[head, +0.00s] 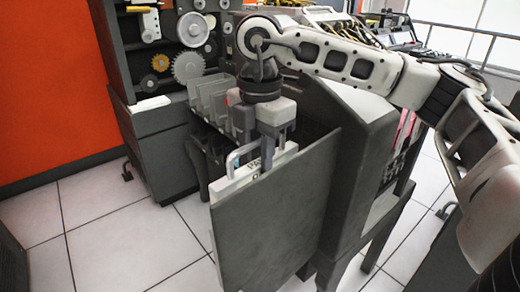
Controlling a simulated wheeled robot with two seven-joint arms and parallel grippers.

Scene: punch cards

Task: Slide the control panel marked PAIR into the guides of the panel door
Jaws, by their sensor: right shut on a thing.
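My right gripper (268,150) reaches in from the right and points down above the top of the dark grey panel door (275,225). It is shut on a pale control panel (233,184) with a light loop handle and dark lettering on its top edge. The lettering is too small and too covered to read in full. The panel stands roughly upright just behind the door's top edge, and the door hides its lower part. The guides are hidden, so I cannot tell whether the panel is in them. My left gripper is not in view.
A rack with grey upright dividers (210,100) stands behind the gripper. A dark cabinet with gears (188,67) is at the back left, beside an orange wall (45,90). A grey machine housing (352,130) is close on the right. The tiled floor (125,235) at left is clear.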

